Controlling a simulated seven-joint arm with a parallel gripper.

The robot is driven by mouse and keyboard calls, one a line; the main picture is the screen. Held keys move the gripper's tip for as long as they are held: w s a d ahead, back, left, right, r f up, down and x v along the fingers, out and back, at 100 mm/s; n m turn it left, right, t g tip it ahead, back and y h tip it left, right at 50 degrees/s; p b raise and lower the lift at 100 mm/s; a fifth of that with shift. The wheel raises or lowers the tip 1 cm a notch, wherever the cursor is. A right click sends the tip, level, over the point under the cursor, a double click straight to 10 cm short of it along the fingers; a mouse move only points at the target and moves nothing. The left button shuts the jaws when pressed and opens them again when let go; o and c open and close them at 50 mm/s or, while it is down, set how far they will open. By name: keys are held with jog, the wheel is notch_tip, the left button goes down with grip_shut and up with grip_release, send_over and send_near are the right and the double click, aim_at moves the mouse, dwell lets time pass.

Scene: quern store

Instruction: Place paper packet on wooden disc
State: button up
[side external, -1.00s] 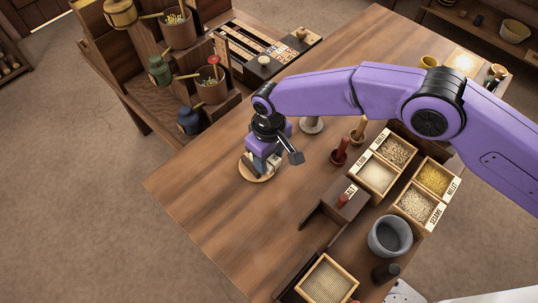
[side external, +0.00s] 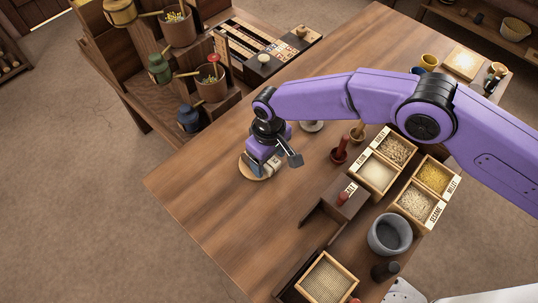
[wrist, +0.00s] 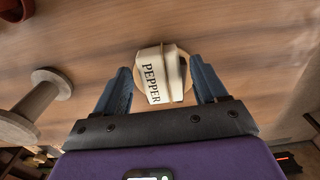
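The paper packet (wrist: 152,78), cream with PEPPER printed on it, stands on the wooden disc (wrist: 138,68) in the wrist view. The pale round disc (side external: 247,172) lies near the table's left part in the side view, largely covered by my gripper. My gripper (wrist: 161,82) is open, with one blue finger on each side of the packet and a narrow gap visible on both sides. In the side view my gripper (side external: 263,166) is low over the disc and hides most of the packet.
Labelled grain boxes (side external: 375,173), a grey bowl (side external: 390,235) and a sieve (side external: 327,281) fill the right side. The table's front left is clear.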

aim_at(270, 161)
jog(key=shift+r, duration=0.1)
notch_tip(270, 161, up, 13)
dwell(0.7)
jog(key=s+d+r+n, duration=0.1)
jog(key=s+d+r, duration=0.1)
jog(key=d+r, duration=0.35)
jog(key=s+d+r, duration=0.2)
jog(key=d+r, duration=0.1)
jog(key=d, duration=0.6)
jog(key=s+d+r+n, duration=0.15)
jog(key=d+r, duration=0.25)
jog(key=d, duration=0.4)
jog(key=s+d, duration=0.8)
jog(key=d, duration=0.4)
jog(key=s+d+n, duration=0.1)
jog(key=s+d, duration=0.7)
jog(key=d, duration=0.5)
jog(key=shift+s+f, duration=0.2)
jog(key=shift+s, duration=0.15)
